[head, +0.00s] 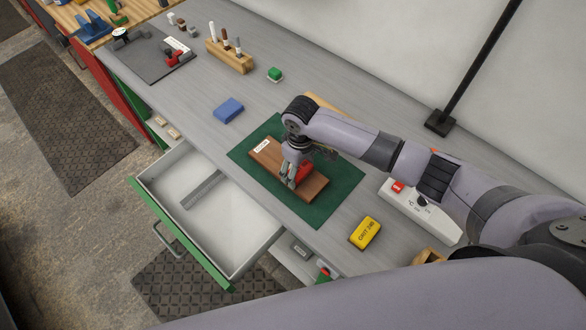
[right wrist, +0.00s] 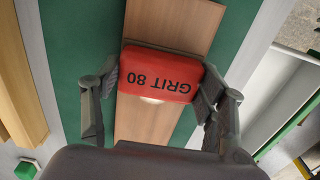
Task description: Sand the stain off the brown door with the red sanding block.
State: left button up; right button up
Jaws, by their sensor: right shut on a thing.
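The brown door (head: 314,188) lies flat on a green mat (head: 318,215) on the grey bench, with a white label near its left end. My right gripper (head: 290,180) is over the door and shut on the red sanding block (head: 305,169). In the right wrist view the block (right wrist: 160,75) reads "GRIT 80" and sits between both fingers, over the door (right wrist: 145,125). Whether it touches the door cannot be told. A small pale patch (right wrist: 152,101) shows on the door at the block's edge; the block hides the door beneath it. My left gripper is out of view.
A blue block (head: 228,110) lies left of the mat and a yellow block (head: 365,232) to its right. A white unit (head: 430,216) with a red switch is further right. An open drawer (head: 235,243) juts out in front. A wooden tool holder (head: 229,56) stands behind.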

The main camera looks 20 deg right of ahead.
jog(key=shift+w+a+b, duration=0.3)
jog(key=shift+w+a, duration=0.25)
jog(key=shift+w, duration=0.2)
jog(key=shift+w+a+b, duration=0.25)
jog(key=shift+w+a, duration=0.25)
jog(key=shift+w, duration=0.25)
jog(key=shift+w+a, duration=0.3)
jog(key=shift+w, duration=0.25)
jog(key=shift+s+r, duration=0.1)
jog(key=shift+r, duration=0.05)
jog(key=shift+r+p, duration=0.8)
jog(key=shift+r, duration=2.6)
jog(key=shift+f, duration=0.2)
jog(key=shift+f+b, duration=1.25)
jog(key=shift+f, duration=1.75)
